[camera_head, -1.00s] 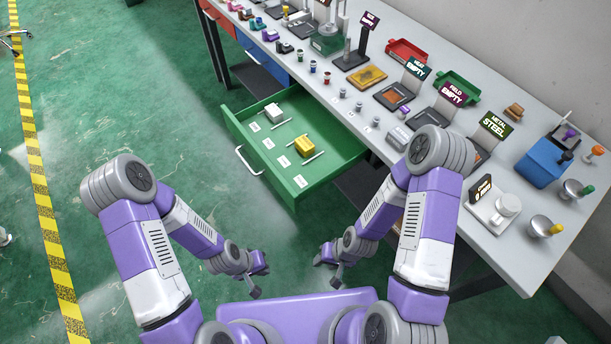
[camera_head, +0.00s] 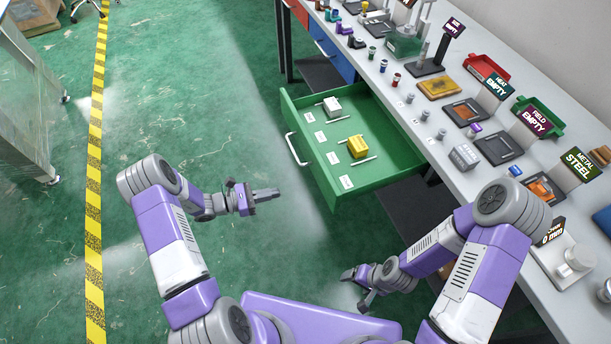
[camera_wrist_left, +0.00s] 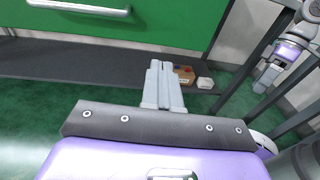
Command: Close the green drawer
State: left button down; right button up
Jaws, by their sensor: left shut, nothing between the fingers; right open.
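The green drawer (camera_head: 325,185) is pulled out from the workbench, with a white handle (camera_head: 296,150) on its front. A white block (camera_head: 332,107) and a yellow block (camera_head: 357,147) lie in it, beside several labels. My left gripper (camera_head: 276,192) is shut and empty, in front of the drawer and apart from it. In the left wrist view its closed fingers (camera_wrist_left: 161,80) point toward the space below the green drawer front (camera_wrist_left: 150,22) and its handle (camera_wrist_left: 80,8). My right gripper (camera_head: 357,284) is open, near the bench's lower side, apart from the drawer.
The workbench top (camera_head: 440,175) carries several trays, signs and small parts. A blue drawer (camera_head: 333,54) and a red drawer (camera_head: 297,12) are shut farther along. Open green floor (camera_head: 200,110) lies left of the drawer. A metal frame (camera_head: 30,110) stands at far left.

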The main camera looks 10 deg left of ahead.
pick_arm(q)
jog(key=w+a+r+n+t, duration=0.1)
jog(key=w+a+t, duration=0.1)
jog(key=b, duration=0.2)
send_near(315, 169)
jog(key=x, duration=0.6)
jog(key=shift+w+d+f, duration=0.2)
jog(key=shift+w+d, duration=0.05)
jog(key=shift+w, duration=0.15)
